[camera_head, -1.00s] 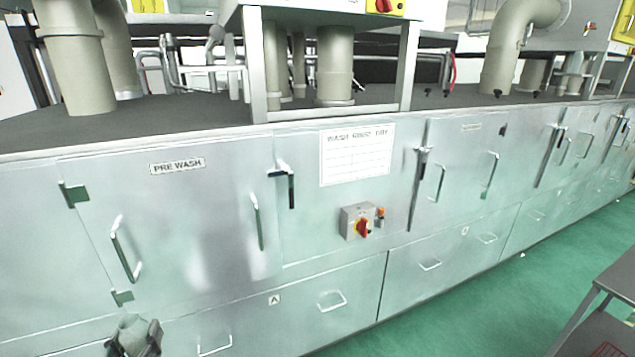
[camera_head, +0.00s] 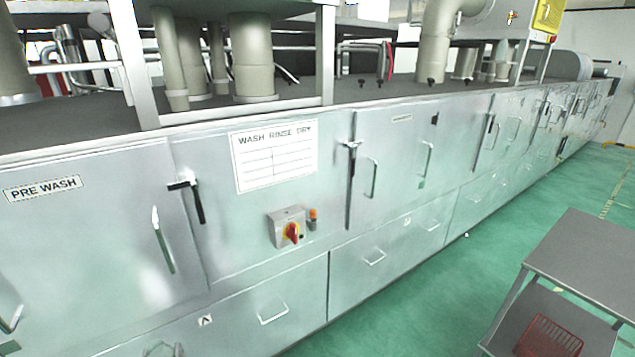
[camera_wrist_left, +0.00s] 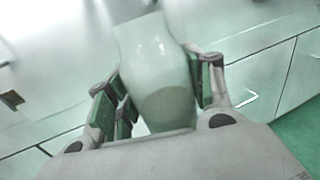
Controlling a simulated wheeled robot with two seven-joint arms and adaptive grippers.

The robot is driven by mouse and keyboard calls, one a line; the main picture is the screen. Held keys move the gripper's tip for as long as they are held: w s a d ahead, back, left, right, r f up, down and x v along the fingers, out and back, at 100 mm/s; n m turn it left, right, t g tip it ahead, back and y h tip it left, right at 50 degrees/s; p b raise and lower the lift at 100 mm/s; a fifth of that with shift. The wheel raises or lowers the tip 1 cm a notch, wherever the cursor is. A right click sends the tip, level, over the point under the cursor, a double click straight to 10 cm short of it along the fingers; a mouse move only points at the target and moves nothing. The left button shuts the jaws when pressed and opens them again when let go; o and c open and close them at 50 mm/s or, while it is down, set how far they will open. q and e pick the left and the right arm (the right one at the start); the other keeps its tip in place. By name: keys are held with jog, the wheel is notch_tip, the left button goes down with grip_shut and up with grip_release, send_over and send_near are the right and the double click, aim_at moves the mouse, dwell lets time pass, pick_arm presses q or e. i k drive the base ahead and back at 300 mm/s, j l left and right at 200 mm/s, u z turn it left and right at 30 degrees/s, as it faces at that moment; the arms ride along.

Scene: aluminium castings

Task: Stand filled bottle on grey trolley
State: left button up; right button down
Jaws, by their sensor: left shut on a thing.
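The bottle (camera_wrist_left: 150,48) is pale and translucent, with a darker fill in its lower part. In the left wrist view it sits between the green-padded fingers of my left gripper (camera_wrist_left: 162,88), which is shut on it. The bottle's lower end is hidden behind the gripper body. The grey trolley (camera_head: 590,258) stands at the right in the head view. Its flat top is bare where it shows, and its right part is cut off by the frame. My right gripper is in neither view.
A long metal washing machine (camera_head: 380,190) with doors, drawers and protruding handles runs along the left and away to the back right. A red basket (camera_head: 548,338) lies on the trolley's lower shelf. Green floor (camera_head: 440,285) lies clear between the machine and the trolley.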

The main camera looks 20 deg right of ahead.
aim_at(601, 255)
jog(key=i+l+z, duration=0.2)
jog(key=l+z, duration=0.25)
jog(key=i+l+z, duration=0.6)
jog(key=l+z, duration=0.25)
jog(key=i+l+z, duration=0.2)
jog(key=i+z, duration=0.25)
jog(key=k, duration=0.1)
